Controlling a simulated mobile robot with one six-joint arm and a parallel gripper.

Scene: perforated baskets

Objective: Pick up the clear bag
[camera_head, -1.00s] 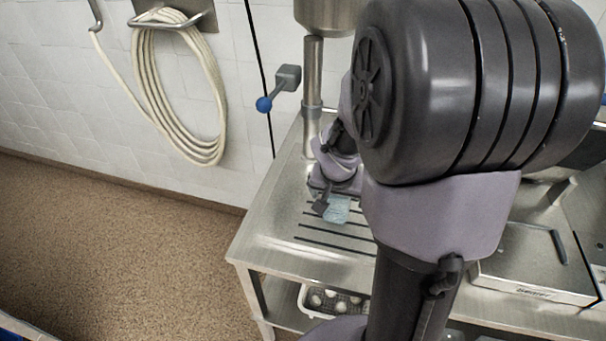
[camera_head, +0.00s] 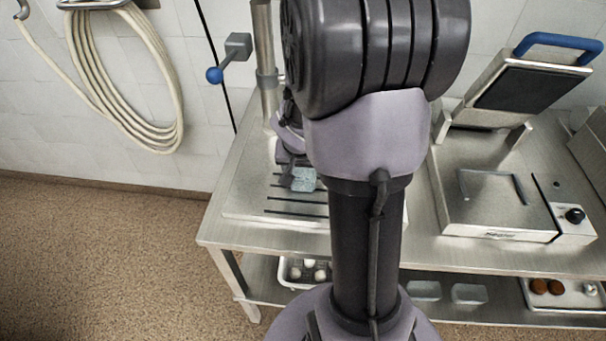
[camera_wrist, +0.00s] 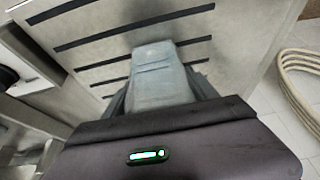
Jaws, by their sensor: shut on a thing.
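The clear bag (camera_head: 303,180) is a small, pale blue, see-through packet over the slotted drain area of the steel counter. My gripper (camera_head: 290,178) is shut on it; my arm hides much of the gripper in the head view. In the wrist view the bag (camera_wrist: 158,75) stands out beyond the dark gripper body, with dark fingers (camera_wrist: 160,95) on both sides of its lower part. I cannot tell whether the bag touches the slotted surface.
The steel counter (camera_head: 235,205) has a press with a blue handle (camera_head: 555,42) at right. A steel post and a blue-knobbed lever (camera_head: 215,75) stand behind the gripper. A hose (camera_head: 150,110) hangs on the wall. Trays (camera_head: 565,295) sit on the lower shelf. Floor at left is clear.

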